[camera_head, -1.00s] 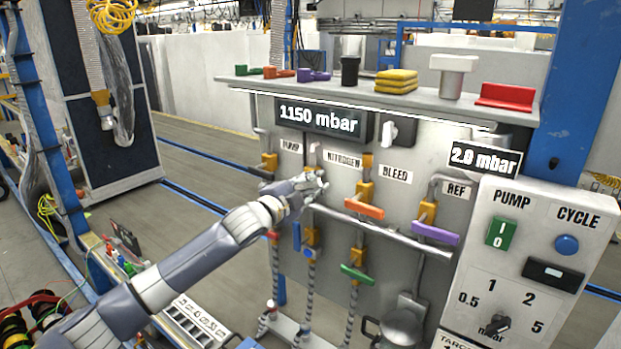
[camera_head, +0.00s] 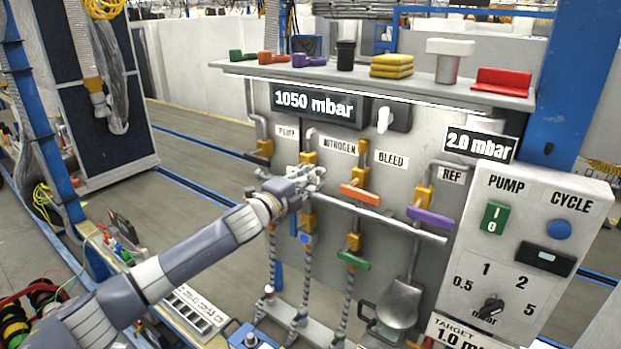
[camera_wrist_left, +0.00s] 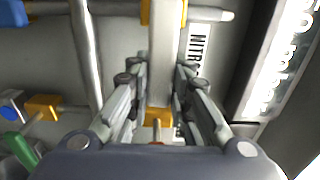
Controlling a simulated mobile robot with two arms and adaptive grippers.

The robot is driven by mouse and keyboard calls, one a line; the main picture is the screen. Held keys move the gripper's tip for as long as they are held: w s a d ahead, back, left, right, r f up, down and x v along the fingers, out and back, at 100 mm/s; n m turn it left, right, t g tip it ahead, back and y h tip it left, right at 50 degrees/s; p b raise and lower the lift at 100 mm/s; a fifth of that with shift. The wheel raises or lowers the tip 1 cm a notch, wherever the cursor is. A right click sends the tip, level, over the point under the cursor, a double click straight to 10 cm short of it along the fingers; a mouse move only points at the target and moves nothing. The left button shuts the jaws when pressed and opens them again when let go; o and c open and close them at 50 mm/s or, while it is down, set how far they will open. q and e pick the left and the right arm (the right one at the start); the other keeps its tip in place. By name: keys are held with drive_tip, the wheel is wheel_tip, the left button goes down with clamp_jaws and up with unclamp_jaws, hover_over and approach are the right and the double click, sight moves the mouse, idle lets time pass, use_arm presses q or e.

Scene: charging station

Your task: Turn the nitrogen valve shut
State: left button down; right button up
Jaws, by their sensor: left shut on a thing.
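The nitrogen valve's yellow body (camera_head: 308,157) sits left of the NITROGEN label (camera_head: 340,146) on the grey panel. My left gripper (camera_head: 312,178) is at this valve, just below the label. In the left wrist view the fingers are closed around a pale bar (camera_wrist_left: 161,65), which appears to be the nitrogen valve's handle. The bar runs from a yellow valve body (camera_wrist_left: 165,10) and lies crosswise to the pipe there. In the head view the gripper hides most of the handle. The pressure display (camera_head: 315,104) reads 1050 mbar. My right gripper is out of view.
The orange bleed handle (camera_head: 360,194) and purple reference handle (camera_head: 430,218) are to the right. A horizontal pipe (camera_head: 395,222) runs just below my gripper. A green handle (camera_head: 353,261) is lower down. The pump and cycle control box (camera_head: 530,255) stands at right.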

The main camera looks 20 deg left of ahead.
use_arm(q)
drive_tip(key=c, duration=1.4)
unclamp_jaws()
drive_tip(key=shift+c, duration=0.2)
drive_tip(key=v, duration=1.2)
